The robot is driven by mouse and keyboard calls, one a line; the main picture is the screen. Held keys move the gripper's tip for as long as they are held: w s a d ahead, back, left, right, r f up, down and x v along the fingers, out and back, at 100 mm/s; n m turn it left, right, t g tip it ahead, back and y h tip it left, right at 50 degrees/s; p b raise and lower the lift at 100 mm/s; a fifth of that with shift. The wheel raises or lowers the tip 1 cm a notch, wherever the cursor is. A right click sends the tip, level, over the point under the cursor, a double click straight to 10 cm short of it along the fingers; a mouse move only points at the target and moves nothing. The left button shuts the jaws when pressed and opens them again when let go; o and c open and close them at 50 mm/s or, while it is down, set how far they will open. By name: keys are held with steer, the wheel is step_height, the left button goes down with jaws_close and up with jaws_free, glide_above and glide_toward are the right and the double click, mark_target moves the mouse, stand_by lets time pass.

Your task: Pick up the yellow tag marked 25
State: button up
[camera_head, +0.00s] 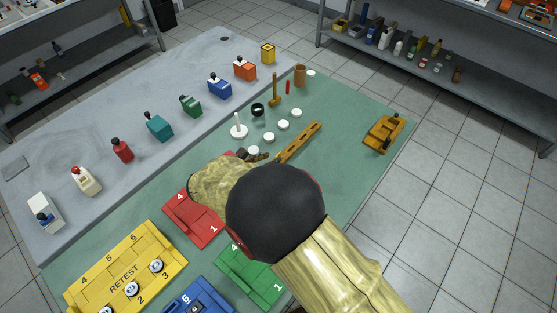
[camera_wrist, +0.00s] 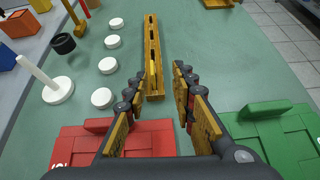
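A long wooden slotted rack (camera_wrist: 153,30) lies on the green mat, ahead of my gripper; it also shows in the head view (camera_head: 300,142). A small yellow piece (camera_wrist: 152,76) stands at the rack's near end, just past the left fingertip. It may be the tag, but no 25 is readable on it. My gripper (camera_wrist: 157,82) is open in the wrist view, with nothing between its fingers. It sits over the red tray's far edge, by the rack's near end. In the head view my arm hides much of the gripper (camera_head: 254,154).
A red tray (camera_head: 193,228), a green tray (camera_head: 260,274), a blue tray (camera_head: 190,300) and a yellow RETEST tray (camera_head: 120,262) lie nearby. White discs (camera_wrist: 108,65) and a white post on a disc (camera_wrist: 58,90) stand left of the rack.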

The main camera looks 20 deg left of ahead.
steer(key=shift+s+a+f+n, duration=0.2)
steer(key=shift+a+f+n, duration=0.1)
steer(key=shift+a+f, duration=0.25)
steer(key=shift+w+f+t, duration=0.15)
steer(key=shift+f+t, duration=0.05)
steer(key=shift+t, duration=0.1)
steer(key=b+x, duration=0.1)
steer(key=x, duration=0.2)
steer(key=b+x, duration=0.2)
steer(key=x, duration=0.2)
steer(key=shift+a+f, duration=0.2)
steer(key=shift+f, duration=0.05)
steer(key=shift+r, duration=0.1)
steer(key=shift+c, duration=1)
steer(key=c, duration=0.4)
jaws_close()
